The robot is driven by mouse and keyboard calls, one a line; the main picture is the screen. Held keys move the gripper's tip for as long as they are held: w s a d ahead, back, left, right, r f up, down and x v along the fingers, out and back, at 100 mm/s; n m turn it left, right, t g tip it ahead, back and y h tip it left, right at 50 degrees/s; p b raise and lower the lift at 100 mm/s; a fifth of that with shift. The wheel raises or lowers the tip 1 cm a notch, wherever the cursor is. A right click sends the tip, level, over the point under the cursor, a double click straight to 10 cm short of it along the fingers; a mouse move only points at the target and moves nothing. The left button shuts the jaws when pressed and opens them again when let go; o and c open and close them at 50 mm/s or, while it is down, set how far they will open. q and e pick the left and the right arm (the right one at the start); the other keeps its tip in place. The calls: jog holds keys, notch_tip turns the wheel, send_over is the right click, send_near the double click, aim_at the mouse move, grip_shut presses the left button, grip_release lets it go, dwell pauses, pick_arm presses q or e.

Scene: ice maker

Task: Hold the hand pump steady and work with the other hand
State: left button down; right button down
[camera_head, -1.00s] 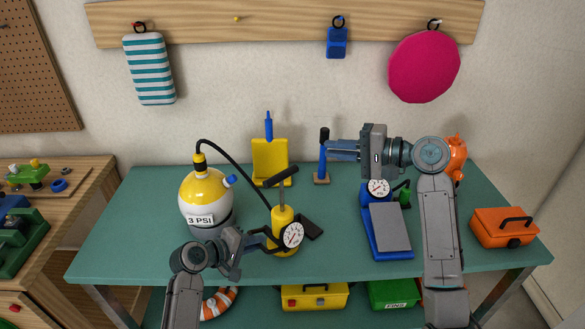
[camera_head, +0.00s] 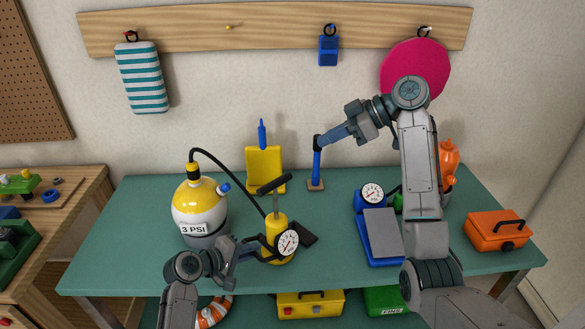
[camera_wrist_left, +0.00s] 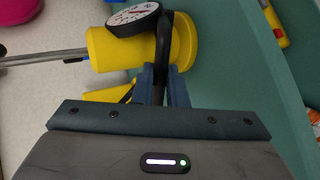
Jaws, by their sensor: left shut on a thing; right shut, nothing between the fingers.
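The hand pump (camera_head: 277,240) is a yellow upright cylinder with a round white dial, a thin rod and a black T-handle (camera_head: 274,184) raised above it. A black hose arcs from it to a yellow and white ball (camera_head: 199,205) labelled 3 PSI. My left gripper (camera_head: 256,247) is shut on a black part at the pump's side; in the left wrist view its fingers (camera_wrist_left: 161,86) close around a black bar beside the yellow body. My right gripper (camera_head: 325,139) is shut and empty at the black top of a blue post (camera_head: 317,168), right of and beyond the pump handle.
A blue foot pump (camera_head: 380,237) with a dial stands right of centre, partly behind my right arm. An orange case (camera_head: 497,231) is at the right edge. A yellow stand (camera_head: 265,168) is at the back. The green table (camera_head: 125,240) is clear at left.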

jog(key=n, duration=0.3)
send_near(275, 190)
notch_tip(275, 190, up, 4)
jog(key=w+a, duration=0.3)
jog(key=shift+g, duration=0.4)
jog(key=shift+w+a+f, duration=0.1)
jog(key=shift+a+f, duration=0.1)
jog(key=shift+f, duration=0.9)
jog(key=shift+w+a+f, duration=0.1)
jog(key=shift+a+f, duration=0.05)
jog(key=shift+f, duration=0.95)
notch_tip(275, 190, down, 8)
jog(key=shift+s, duration=0.15)
jog(key=shift+d+h, duration=0.1)
jog(key=shift+h, duration=0.2)
jog(key=shift+r, duration=0.1)
